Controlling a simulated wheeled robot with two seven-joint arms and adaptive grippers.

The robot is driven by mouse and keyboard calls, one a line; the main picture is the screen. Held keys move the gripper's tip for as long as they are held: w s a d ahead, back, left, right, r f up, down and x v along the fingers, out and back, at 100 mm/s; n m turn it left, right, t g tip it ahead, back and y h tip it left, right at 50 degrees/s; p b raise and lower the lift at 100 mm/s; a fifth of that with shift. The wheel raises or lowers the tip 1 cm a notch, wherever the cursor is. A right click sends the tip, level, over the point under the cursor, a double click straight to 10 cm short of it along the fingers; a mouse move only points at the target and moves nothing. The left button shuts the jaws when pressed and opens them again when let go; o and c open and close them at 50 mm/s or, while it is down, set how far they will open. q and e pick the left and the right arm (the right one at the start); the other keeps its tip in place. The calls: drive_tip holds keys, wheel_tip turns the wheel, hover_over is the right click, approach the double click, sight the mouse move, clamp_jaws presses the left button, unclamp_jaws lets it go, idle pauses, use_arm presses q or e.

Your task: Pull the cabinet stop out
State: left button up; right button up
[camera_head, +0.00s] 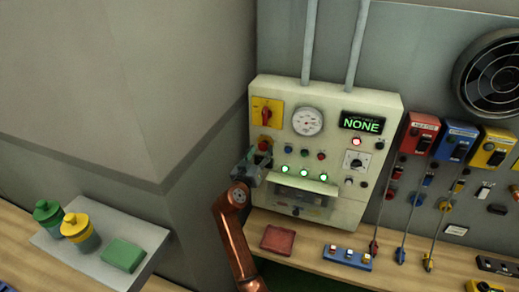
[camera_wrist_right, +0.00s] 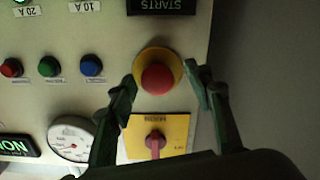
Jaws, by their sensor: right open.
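The cabinet stop is a red mushroom button on a yellow disc (camera_wrist_right: 157,79), facing my right wrist camera. In the head view the stop (camera_head: 264,146) is on the left side of the cream control cabinet (camera_head: 326,96), just above my right gripper. My right gripper (camera_wrist_right: 162,88) is open, with one finger on each side of the stop, and nothing is held between them. I cannot tell whether the fingers touch it. The right gripper (camera_head: 253,165) also shows in the head view, at the cabinet's lower left front. My left gripper is not in view.
A yellow rotary switch with a red handle (camera_wrist_right: 155,137) is close to the stop. A gauge (camera_head: 308,121) and a display reading NONE (camera_head: 361,124) are on the cabinet. A red block (camera_head: 278,240) lies on the bench below. A shelf with jars (camera_head: 47,214) is at left.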

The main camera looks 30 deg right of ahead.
drive_tip(key=shift+s+d, duration=0.1)
drive_tip(key=shift+s, duration=0.15)
drive_tip(key=shift+c, duration=0.6)
drive_tip(key=shift+w, duration=0.1)
clamp_jaws()
